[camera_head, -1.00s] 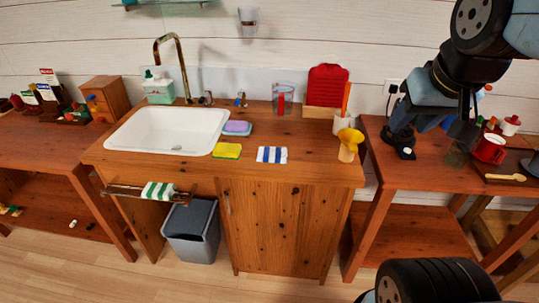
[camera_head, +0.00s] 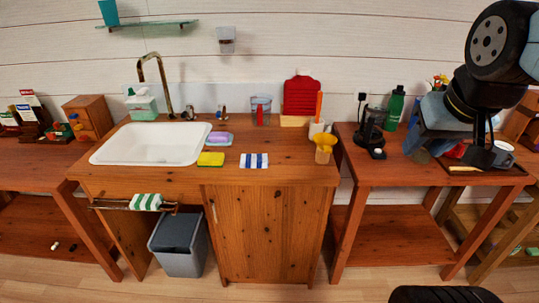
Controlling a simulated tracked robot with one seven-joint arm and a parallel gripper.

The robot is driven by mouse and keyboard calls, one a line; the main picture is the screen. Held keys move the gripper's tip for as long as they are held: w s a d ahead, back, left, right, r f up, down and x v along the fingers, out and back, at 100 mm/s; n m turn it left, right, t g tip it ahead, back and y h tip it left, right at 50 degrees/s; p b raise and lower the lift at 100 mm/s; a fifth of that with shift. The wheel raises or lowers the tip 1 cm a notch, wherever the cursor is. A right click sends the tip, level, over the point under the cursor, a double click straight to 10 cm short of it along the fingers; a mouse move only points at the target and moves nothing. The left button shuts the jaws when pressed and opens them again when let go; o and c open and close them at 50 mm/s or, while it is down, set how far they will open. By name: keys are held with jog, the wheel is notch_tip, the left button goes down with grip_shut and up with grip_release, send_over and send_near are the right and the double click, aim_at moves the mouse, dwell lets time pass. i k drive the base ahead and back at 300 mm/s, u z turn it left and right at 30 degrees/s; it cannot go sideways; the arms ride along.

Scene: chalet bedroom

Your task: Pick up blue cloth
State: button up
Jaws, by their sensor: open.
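The blue cloth (camera_head: 254,160) is a small flat piece with blue and white stripes. It lies near the front edge of the wooden sink counter (camera_head: 262,176), right of the yellow sponge (camera_head: 211,159). My gripper (camera_head: 488,158) is at the right of the view, in front of the right-hand table, far from the cloth. It is open; its fingers are small and dark here, and I see nothing held between them.
The white sink (camera_head: 150,144) is left of the cloth. A yellow funnel-like item (camera_head: 324,146) and a red board (camera_head: 301,96) stand to its right and behind. A green bottle (camera_head: 394,108) stands on the right table (camera_head: 390,172). A grey bin (camera_head: 178,243) is below.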

aim_at(247, 161)
jog(key=z, duration=0.1)
jog(key=i, duration=1)
jog(key=u, duration=0.35)
